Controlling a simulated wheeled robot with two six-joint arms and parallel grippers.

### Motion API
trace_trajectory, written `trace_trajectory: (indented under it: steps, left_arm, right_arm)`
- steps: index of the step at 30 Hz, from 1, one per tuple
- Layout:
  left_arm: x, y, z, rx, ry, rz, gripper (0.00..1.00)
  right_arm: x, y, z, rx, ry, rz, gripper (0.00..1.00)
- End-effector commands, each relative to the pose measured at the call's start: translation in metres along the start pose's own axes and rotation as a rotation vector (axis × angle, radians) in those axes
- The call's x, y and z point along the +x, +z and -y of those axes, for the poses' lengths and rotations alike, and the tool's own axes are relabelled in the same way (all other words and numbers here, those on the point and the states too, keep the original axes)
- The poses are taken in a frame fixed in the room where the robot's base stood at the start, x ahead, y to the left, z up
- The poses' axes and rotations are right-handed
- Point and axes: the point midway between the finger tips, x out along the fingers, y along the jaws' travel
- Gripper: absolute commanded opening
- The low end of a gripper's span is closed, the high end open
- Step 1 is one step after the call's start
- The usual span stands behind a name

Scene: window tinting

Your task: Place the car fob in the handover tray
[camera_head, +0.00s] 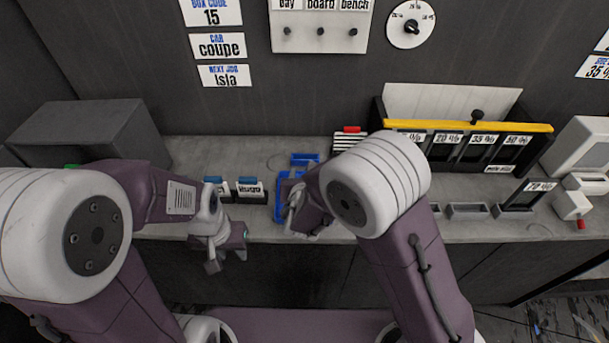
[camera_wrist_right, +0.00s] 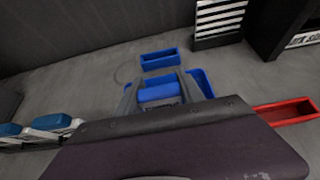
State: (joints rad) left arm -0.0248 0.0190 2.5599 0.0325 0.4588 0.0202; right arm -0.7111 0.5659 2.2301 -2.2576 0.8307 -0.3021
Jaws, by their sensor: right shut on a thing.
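My right gripper (camera_head: 291,208) is over the larger blue tray (camera_head: 280,205) on the bench; I cannot tell whether it touches it. The larger blue tray (camera_wrist_right: 201,80) shows behind and beside the fingers there. No label shows which tray is the handover tray. My left gripper (camera_head: 229,257) is open and empty, in front of the bench edge.
A smaller blue tray (camera_head: 305,158) lies behind the larger one. A red tray (camera_wrist_right: 290,111) is at the right in the wrist view. Blue-topped labelled holders (camera_head: 249,188) stand left of the trays. A tint rack with a yellow bar (camera_head: 468,126) stands at the right.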

Motion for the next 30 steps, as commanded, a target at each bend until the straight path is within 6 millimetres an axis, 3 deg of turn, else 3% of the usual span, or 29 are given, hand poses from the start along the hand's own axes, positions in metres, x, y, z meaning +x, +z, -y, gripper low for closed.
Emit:
trace_trajectory:
  steps: [8,9,11,12,23,30]
  left_arm:
    - [0.006,0.001,0.0,0.0,0.0,0.0,0.36]
    - [0.006,0.001,0.0,0.0,0.0,0.0,0.36]
    - [0.005,0.001,0.0,0.0,0.0,0.0,0.36]
    - [0.005,0.001,0.0,0.0,0.0,0.0,0.36]
    - [-0.004,0.0,0.0,0.0,0.0,0.0,0.36]
    - [-0.001,0.0,0.0,0.0,0.0,0.0,0.36]
  right_arm:
    - [0.002,-0.004,0.0,0.001,0.0,0.0,0.03]
    - [0.002,-0.004,0.0,0.001,0.0,0.0,0.48]
    - [0.001,-0.003,0.0,0.0,0.0,0.0,0.65]
    - [0.001,-0.003,0.0,0.0,0.0,-0.001,0.67]
    - [-0.002,0.004,0.0,0.0,0.0,-0.001,0.67]
    - [-0.05,0.002,-0.002,-0.001,0.005,0.001,0.67]
